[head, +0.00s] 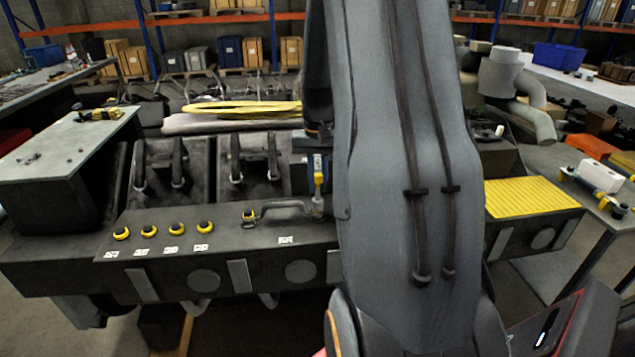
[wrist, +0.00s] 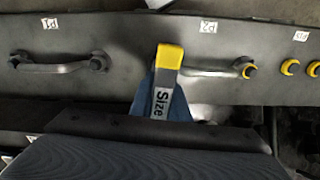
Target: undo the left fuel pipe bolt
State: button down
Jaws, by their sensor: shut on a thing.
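A grey fuel pipe (head: 283,206) lies along the engine's dark ledge above a white label; in the wrist view it (wrist: 205,73) runs beside the P2 label.
Several yellow-ringed bolts (head: 174,228) stand further left on the ledge. A second pipe (wrist: 55,68) by the P1 label is at left in the wrist view. My arm hides the engine's middle. A grey bench (head: 70,150) is left; a yellow grid (head: 527,195) is right.

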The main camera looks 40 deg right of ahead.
aim_at(318, 163)
jog(key=n, duration=0.3)
jog(key=shift+r+n, duration=0.1)
jog(key=shift+n, duration=0.3)
jog(key=n, duration=0.4)
jog(key=shift+d, duration=0.1)
jog(key=c, duration=2.4)
grip_release()
jog(key=shift+c, duration=0.2)
grip_shut()
jog(key=shift+r, duration=0.15)
jog(key=shift+r, duration=1.6)
